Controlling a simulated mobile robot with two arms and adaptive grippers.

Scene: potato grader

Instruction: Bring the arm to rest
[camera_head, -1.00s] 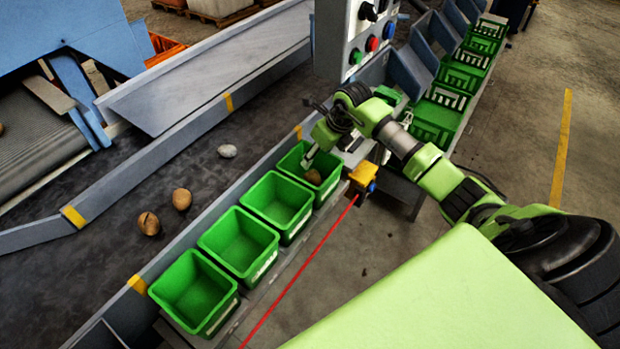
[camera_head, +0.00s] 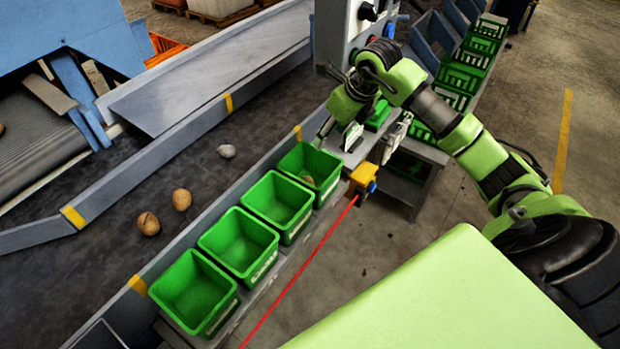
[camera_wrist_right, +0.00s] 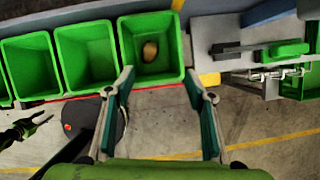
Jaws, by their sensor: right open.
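My right gripper (camera_head: 338,134) is raised above the far end of the row of green bins. In the right wrist view its two fingers (camera_wrist_right: 157,73) stand wide apart with nothing between them. The end bin (camera_head: 324,162) is below and beyond the fingers, and it also shows in the right wrist view (camera_wrist_right: 177,62). A brown potato (camera_wrist_right: 150,50) lies inside that bin, partly hidden by the bin wall in the head view. My right arm reaches in from the right, bent upward at the wrist. My left gripper does not show in the head view.
Two brown potatoes (camera_head: 148,223) and a grey lump (camera_head: 226,151) lie on the dark belt. Three empty green bins (camera_head: 240,240) continue the row. A control box (camera_head: 338,45) stands close behind my right gripper. A yellow sensor (camera_head: 363,177) sits at the bins' edge, with a red line running from it.

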